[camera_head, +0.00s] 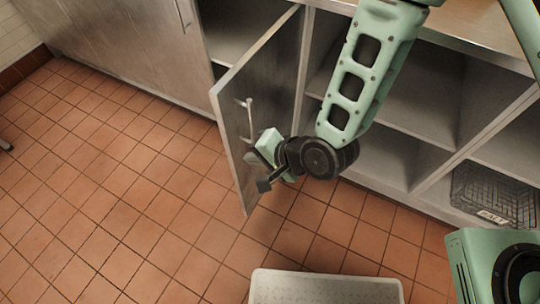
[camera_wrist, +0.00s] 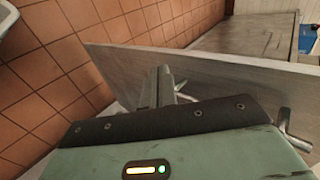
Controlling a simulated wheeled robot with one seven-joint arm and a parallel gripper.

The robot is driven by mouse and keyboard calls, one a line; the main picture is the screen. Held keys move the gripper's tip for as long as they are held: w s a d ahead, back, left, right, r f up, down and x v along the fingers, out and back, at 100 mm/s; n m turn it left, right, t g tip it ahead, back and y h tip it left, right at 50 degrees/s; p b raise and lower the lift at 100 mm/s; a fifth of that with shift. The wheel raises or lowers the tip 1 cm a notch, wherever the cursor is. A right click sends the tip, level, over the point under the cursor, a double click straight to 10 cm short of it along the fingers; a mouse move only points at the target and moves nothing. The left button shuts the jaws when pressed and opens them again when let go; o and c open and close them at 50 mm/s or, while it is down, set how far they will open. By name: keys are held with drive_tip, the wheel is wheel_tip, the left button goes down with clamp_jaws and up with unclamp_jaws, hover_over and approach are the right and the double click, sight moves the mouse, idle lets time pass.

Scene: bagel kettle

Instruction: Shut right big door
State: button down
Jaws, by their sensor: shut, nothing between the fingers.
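A grey metal cabinet door (camera_head: 232,120) stands open, swung out from the cabinet front over the floor. In the wrist view the door (camera_wrist: 220,72) crosses the middle as a grey slab, just beyond the gripper. A metal bar end (camera_wrist: 285,122) shows at the right there. Whether my fingers touch the door is hard to tell.
Open shelves (camera_head: 400,100) lie behind my arm, with a dark crate (camera_head: 495,195) on the lower right one. A closed cabinet front (camera_head: 120,45) stands at the left. A pale bin or stool (camera_head: 325,288) stands at the bottom.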

sight(231, 151)
drive_tip(key=shift+w+a+r, duration=0.1)
drive_tip(key=shift+w+a, duration=0.3)
drive_tip(key=shift+a, duration=0.45)
drive_tip(key=shift+w+a, duration=0.35)
drive_tip(key=shift+a, duration=0.5)
